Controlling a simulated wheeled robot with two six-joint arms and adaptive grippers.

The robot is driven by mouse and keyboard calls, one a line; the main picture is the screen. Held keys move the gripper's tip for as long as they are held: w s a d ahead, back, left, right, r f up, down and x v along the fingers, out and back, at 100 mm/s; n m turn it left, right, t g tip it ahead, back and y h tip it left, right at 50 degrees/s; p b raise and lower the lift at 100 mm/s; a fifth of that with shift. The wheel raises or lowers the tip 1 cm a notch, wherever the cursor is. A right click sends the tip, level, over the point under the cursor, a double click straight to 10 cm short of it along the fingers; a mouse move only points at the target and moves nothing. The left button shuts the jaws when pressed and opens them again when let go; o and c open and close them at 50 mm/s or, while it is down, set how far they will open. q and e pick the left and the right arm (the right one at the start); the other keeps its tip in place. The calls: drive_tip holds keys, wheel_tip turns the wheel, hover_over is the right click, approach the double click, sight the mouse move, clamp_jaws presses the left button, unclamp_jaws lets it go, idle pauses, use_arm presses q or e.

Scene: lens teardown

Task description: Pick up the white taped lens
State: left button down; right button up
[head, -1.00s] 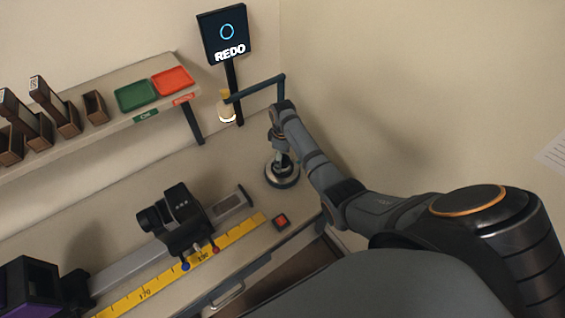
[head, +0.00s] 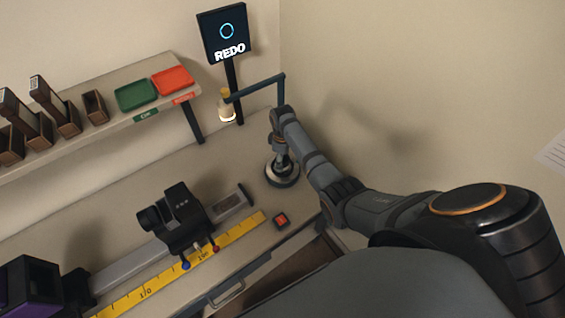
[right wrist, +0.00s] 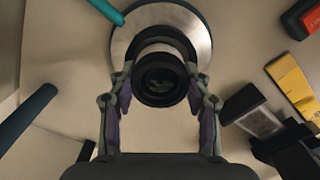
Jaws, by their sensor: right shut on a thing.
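The lens (right wrist: 160,80) shows in the right wrist view as a dark round barrel with a pale white band around it. It stands over a round metal-rimmed stand (right wrist: 122,40). My right gripper (right wrist: 160,92) has its two fingers on either side of the lens and is shut on it. In the head view the right gripper (head: 281,157) points down over the round stand (head: 283,180), and the lens is mostly hidden by the fingers. I cannot tell whether the lens touches the stand.
An optical rail with a black carriage (head: 178,218) and a yellow scale (head: 230,238) lies to the left. A red button (head: 281,220) is in front of the stand. A lamp arm (head: 262,86), a REDO screen (head: 224,35), and green (head: 136,95) and red (head: 172,80) trays are behind.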

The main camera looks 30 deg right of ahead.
drive_tip(key=shift+s+a+r, duration=0.15)
drive_tip(key=shift+r, duration=0.85)
drive_tip(key=shift+s+a+r, duration=0.1)
drive_tip(key=shift+r, duration=0.85)
drive_tip(key=s+a+r+p, duration=0.2)
drive_tip(key=s+a+r, duration=0.6)
drive_tip(key=s+r, duration=0.1)
drive_tip(key=shift+s, duration=0.85)
drive_tip(key=shift+w+r, duration=0.1)
drive_tip(key=shift+w, duration=0.05)
